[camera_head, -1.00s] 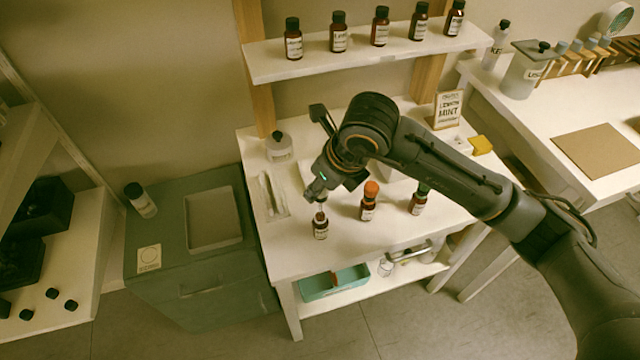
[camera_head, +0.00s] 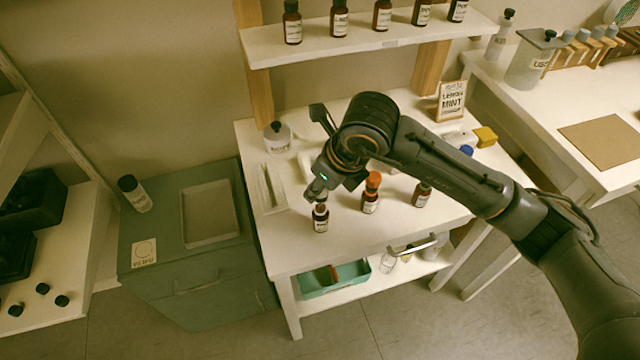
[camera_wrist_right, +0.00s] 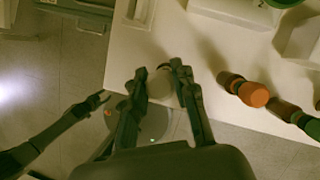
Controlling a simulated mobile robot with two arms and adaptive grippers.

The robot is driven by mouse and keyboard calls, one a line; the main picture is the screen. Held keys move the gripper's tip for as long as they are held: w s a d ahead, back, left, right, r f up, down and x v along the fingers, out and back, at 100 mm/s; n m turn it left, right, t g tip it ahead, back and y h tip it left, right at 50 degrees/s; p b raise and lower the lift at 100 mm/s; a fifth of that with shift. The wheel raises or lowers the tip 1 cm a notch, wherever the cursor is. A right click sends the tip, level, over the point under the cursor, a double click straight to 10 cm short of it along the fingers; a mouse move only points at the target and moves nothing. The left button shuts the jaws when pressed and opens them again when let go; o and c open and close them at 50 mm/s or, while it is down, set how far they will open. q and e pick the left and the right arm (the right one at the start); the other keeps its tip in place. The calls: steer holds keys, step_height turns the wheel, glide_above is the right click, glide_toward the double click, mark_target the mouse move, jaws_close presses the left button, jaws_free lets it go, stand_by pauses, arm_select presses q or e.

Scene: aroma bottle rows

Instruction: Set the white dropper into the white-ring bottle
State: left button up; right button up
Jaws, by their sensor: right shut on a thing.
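The right gripper (camera_head: 318,194) is right above a brown labelled bottle (camera_head: 321,224) standing upright near the table's front left. In the right wrist view its two fingers (camera_wrist_right: 160,76) are shut on a pale round thing, the white dropper (camera_wrist_right: 165,86). The dropper is mostly hidden in the head view, and its tip cannot be seen. The gripper is very close to the bottle's neck; whether the dropper is fully seated cannot be told. No white ring is clearly visible on this bottle. A dark part at the wrist view's lower left seems to be my left gripper (camera_wrist_right: 92,103), over the floor.
An orange-capped bottle (camera_head: 371,192) stands close to the right, with another brown bottle (camera_head: 421,194) beyond it. A white tray (camera_head: 270,186) lies to the left. A shelf (camera_head: 365,45) with several bottles hangs behind. The table's front strip is clear.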

steer(key=shift+f, duration=0.25)
steer(key=shift+f+b, duration=1.3)
steer(key=shift+b, duration=0.1)
steer(key=o, duration=0.7)
steer(key=shift+o, duration=0.2)
steer(key=shift+r+p, duration=1.65)
steer(key=shift+r, duration=1.9)
